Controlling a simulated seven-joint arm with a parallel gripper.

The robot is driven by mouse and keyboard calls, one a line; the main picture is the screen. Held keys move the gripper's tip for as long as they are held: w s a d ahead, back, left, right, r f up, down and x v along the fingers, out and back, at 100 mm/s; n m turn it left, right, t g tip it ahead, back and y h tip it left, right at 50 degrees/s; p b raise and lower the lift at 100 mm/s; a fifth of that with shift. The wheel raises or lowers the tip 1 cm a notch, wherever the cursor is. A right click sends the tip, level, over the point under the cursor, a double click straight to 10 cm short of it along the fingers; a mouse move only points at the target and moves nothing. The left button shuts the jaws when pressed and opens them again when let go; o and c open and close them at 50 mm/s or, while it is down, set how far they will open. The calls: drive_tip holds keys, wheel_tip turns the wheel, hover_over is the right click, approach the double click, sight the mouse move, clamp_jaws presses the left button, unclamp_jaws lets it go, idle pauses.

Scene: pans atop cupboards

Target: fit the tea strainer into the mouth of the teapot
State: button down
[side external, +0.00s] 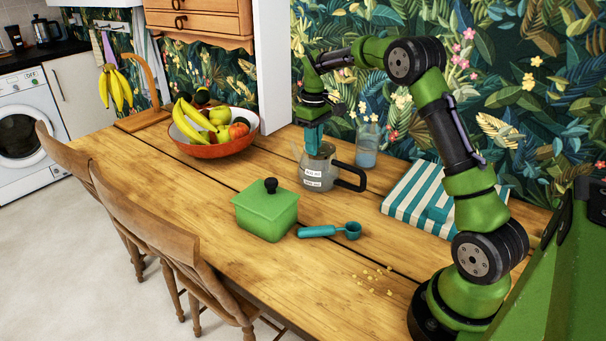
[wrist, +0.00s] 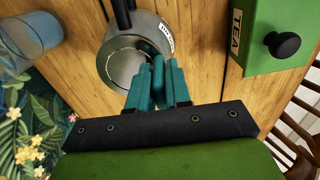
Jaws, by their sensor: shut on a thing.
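The teapot (side external: 316,179) is a clear, greyish pot with white labels and a black handle, upright on the wooden table; it also shows in the wrist view (wrist: 158,30). My gripper (side external: 314,150) points down over its mouth, teal fingers close together. In the wrist view my gripper (wrist: 158,88) is shut on a slim teal piece (wrist: 158,70), which looks like the tea strainer's handle. A brownish-grey round part shows at the mouth in the side view, likely the strainer's bowl. Whether it is seated in the mouth or just above it, I cannot tell.
A green tea box (side external: 266,212) with a black knob and a teal scoop (side external: 330,231) lie in front. A glass jar (side external: 367,145) stands behind, a striped cloth (side external: 425,203) to the right. A fruit bowl (side external: 212,145) is at left. Crumbs lie near the front right.

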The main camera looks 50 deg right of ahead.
drive_tip(key=shift+f, duration=0.55)
drive_tip(key=c, duration=1)
unclamp_jaws()
wheel_tip(320, 180, up, 17)
drive_tip(key=shift+f, duration=0.1)
